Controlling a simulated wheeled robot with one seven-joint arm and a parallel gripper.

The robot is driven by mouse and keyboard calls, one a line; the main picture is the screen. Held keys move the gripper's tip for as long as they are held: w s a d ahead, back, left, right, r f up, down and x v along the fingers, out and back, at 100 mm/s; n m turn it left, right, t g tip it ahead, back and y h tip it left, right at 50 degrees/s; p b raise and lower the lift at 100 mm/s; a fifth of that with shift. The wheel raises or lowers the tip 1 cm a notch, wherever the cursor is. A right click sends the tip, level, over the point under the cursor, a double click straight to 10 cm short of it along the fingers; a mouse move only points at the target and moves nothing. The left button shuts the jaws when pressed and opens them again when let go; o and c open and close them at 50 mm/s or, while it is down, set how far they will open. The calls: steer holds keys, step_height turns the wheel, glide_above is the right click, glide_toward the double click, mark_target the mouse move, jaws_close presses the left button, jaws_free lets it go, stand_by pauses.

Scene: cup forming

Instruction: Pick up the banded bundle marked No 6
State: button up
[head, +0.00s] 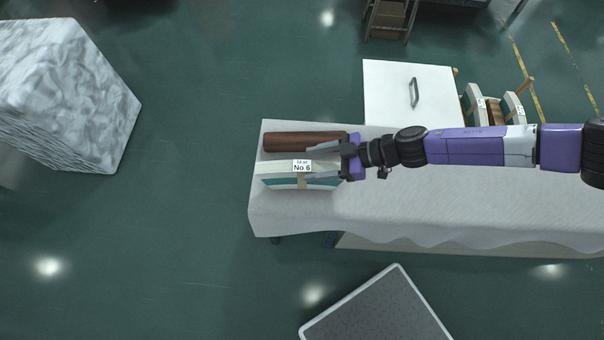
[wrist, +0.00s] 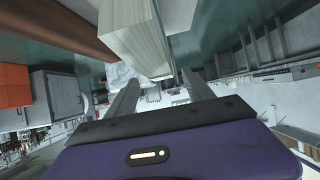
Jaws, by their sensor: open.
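The bundle marked No 6 (head: 270,172) is a pale block with a teal lower edge, a tan band and a white label reading No 6. It lies at the left end of the cloth-covered table. My gripper (head: 307,162) is open at the bundle's right part, with one finger toward its far side and one over its near part. In the wrist view the bundle (wrist: 135,30) shows as a pale layered block beyond the spread fingers of my gripper (wrist: 160,80), nearer the left finger. I cannot tell whether a finger touches it.
A brown roll (head: 290,141) lies beside the bundle's far side. The covered table (head: 460,215) is mostly bare to the right, under my arm. A white cabinet (head: 390,90) stands behind, a marbled wrapped stack (head: 60,90) at left, and a grey-topped platform (head: 380,310) in front.

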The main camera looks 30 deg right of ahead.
mark_target(304, 166)
steer(key=x, duration=0.4)
steer(key=shift+s+a+f, duration=0.1)
steer(key=shift+s+a, duration=0.05)
steer(key=shift+c, duration=0.2)
jaws_close()
stand_by(1.1)
